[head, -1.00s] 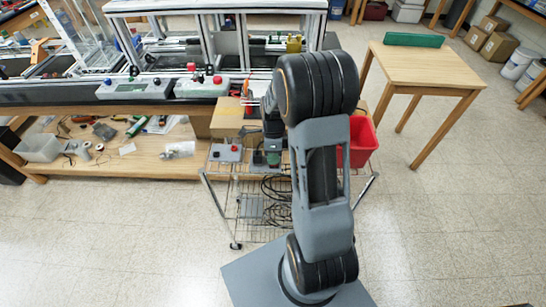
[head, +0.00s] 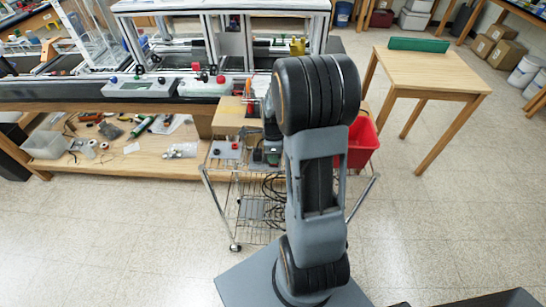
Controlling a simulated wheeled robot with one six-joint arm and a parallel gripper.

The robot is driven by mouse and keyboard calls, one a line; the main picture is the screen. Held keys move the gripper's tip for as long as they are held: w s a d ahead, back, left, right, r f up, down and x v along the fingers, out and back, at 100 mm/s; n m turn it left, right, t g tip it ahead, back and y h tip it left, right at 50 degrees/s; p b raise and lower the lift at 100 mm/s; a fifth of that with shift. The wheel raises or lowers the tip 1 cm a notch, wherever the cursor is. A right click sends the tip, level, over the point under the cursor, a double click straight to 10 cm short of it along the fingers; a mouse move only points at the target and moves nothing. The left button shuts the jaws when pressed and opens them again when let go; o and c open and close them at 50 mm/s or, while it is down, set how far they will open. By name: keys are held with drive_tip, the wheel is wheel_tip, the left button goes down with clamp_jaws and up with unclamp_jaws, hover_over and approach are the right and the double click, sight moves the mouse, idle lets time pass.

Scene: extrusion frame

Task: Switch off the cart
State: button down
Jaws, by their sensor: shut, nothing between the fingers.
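The cart (head: 236,207) is a wire-shelf cart with chrome legs, standing in front of the long bench. A small grey switch box (head: 226,150) with a red button and a dark knob sits at the left of its top shelf. A red bin (head: 362,140) hangs at its right side. My arm reaches over the cart and hides the middle of its top. My gripper (head: 252,107) shows only small, left of my arm's big dark joint. It is shut and empty, above and apart from the switch box. Its fingertips are hard to make out.
A grey control panel (head: 143,88) and another with red buttons (head: 205,88) line the bench front. A cardboard box (head: 232,118) stands behind the switch box. A wooden table (head: 430,72) with a green block is at the right. The floor around the cart is clear.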

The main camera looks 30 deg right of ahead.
drive_tip(key=shift+w+d+f, duration=0.2)
drive_tip(key=shift+f, duration=0.05)
drive_tip(key=shift+w+d+r+p, duration=0.1)
drive_tip(key=shift+w+r+p, duration=0.05)
drive_tip(key=shift+r+p, duration=0.4)
wheel_tip(320, 180, up, 4)
drive_tip(key=p, duration=0.3)
drive_tip(key=shift+r+p, duration=0.25)
drive_tip(key=shift+p, duration=0.15)
wheel_tip(320, 180, up, 9)
drive_tip(key=b, duration=0.2)
drive_tip(key=shift+w+d, duration=0.3)
drive_tip(key=shift+w, duration=0.15)
drive_tip(key=shift+f, duration=0.1)
